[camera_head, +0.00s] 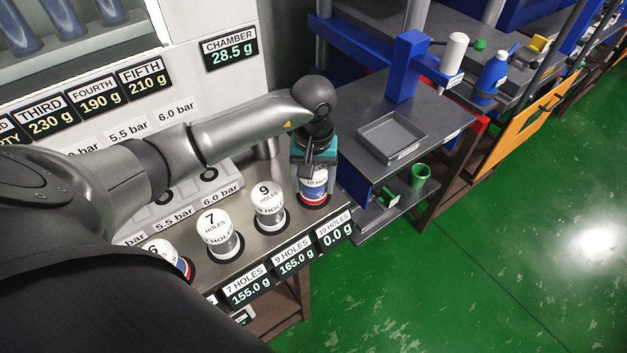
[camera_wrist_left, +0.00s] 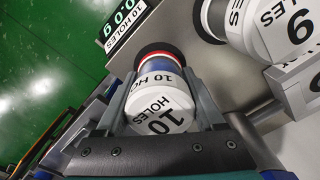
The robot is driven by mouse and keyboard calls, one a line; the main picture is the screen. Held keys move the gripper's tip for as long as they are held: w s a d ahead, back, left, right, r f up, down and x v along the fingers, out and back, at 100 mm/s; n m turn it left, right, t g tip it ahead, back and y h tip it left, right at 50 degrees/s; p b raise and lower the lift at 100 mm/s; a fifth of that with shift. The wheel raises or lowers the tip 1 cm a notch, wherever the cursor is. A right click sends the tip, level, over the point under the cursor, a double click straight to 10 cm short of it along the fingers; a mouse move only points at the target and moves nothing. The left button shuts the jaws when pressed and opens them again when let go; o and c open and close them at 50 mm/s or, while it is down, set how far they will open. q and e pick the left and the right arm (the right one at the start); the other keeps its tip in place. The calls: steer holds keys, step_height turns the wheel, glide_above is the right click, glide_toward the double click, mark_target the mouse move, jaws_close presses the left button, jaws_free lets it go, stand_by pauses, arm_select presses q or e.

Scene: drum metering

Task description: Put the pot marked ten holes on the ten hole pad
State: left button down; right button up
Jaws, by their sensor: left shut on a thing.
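The pot marked 10 holes (camera_head: 314,186) is white with a red and blue band and stands upright at the right end of the metal bench. My left gripper (camera_head: 315,172) comes down over it and is shut on its sides. In the left wrist view the pot (camera_wrist_left: 160,110) sits between both fingers. The dark round ten hole pad (camera_head: 310,204) lies directly under the pot and is mostly hidden. I cannot tell whether the pot touches it. The 10 holes display (camera_head: 337,234) in front reads 0.0 g. My right gripper is not in view.
The 9 holes pot (camera_head: 268,197) stands close to the left, with the 7 holes pot (camera_head: 219,228) beyond it. Their displays read 165.0 g and 155.0 g. A grey tray (camera_head: 392,137) lies on a dark table to the right. Green floor is clear at the right.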

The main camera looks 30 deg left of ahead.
arm_select(q)
steer(key=shift+f, duration=0.15)
jaws_free()
steer(key=shift+r, duration=0.5)
step_height(320, 180, up, 11)
steer(key=shift+r, duration=0.2)
stand_by(0.4)
